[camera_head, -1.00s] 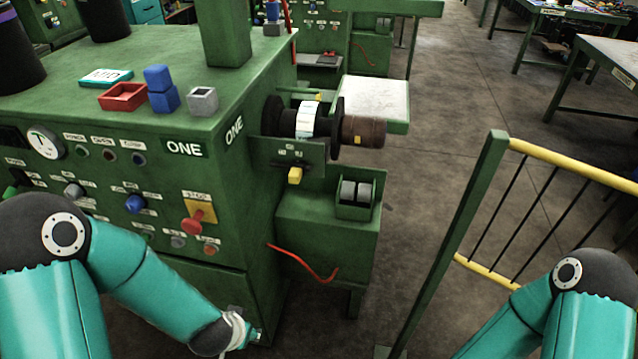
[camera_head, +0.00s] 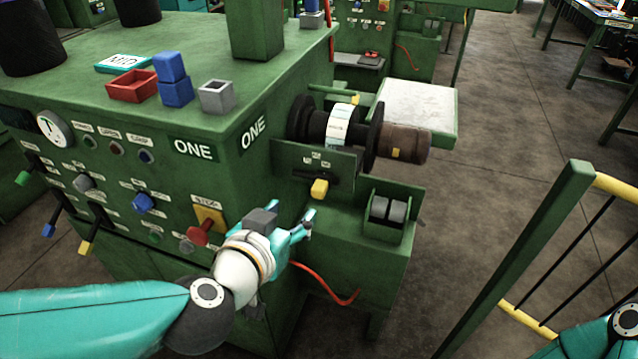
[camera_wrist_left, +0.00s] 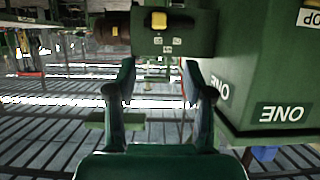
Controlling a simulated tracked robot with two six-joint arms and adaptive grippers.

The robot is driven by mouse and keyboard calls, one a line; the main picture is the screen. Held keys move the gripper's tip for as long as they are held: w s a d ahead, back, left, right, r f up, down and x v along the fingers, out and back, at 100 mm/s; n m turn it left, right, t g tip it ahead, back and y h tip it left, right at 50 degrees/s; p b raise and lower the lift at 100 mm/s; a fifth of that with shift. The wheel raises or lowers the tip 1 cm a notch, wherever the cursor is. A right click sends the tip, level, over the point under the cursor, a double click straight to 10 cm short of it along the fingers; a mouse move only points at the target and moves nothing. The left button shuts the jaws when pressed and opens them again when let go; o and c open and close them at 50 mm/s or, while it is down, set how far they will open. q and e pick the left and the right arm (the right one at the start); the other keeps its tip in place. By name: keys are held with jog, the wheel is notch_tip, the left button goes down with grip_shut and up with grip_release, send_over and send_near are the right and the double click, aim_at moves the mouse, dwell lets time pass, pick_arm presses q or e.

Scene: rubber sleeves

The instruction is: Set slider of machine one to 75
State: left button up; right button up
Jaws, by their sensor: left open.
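Machine one (camera_head: 150,230) is a green cabinet marked ONE on its front and right side. A yellow knob (camera_head: 319,188) sits on a dark slot in a green plate (camera_head: 290,165) on its right side, with small labels above that I cannot read. In the left wrist view the yellow knob (camera_wrist_left: 159,21) shows upside down at the top. My left gripper (camera_head: 307,223) is open and empty, just below and in front of the knob, apart from it. Its two fingers (camera_wrist_left: 160,88) are spread in the left wrist view. My right gripper is out of view.
A black spool shaft (camera_head: 340,130) with a brown end (camera_head: 403,145) juts out above the plate. A small green box (camera_head: 388,215) with grey pieces stands to the right. A red stop knob (camera_head: 203,232) is left of my gripper. A yellow-topped railing (camera_head: 560,200) stands at right.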

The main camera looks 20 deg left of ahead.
pick_arm(q)
jog(key=w, duration=0.1)
jog(key=p, duration=0.4)
send_near(317, 187)
jog(key=w, duration=0.2)
jog(key=x, duration=0.9)
jog(key=shift+s+d+f, duration=0.15)
jog(key=shift+s+f, duration=0.05)
jog(key=shift+f, duration=0.15)
grip_shut()
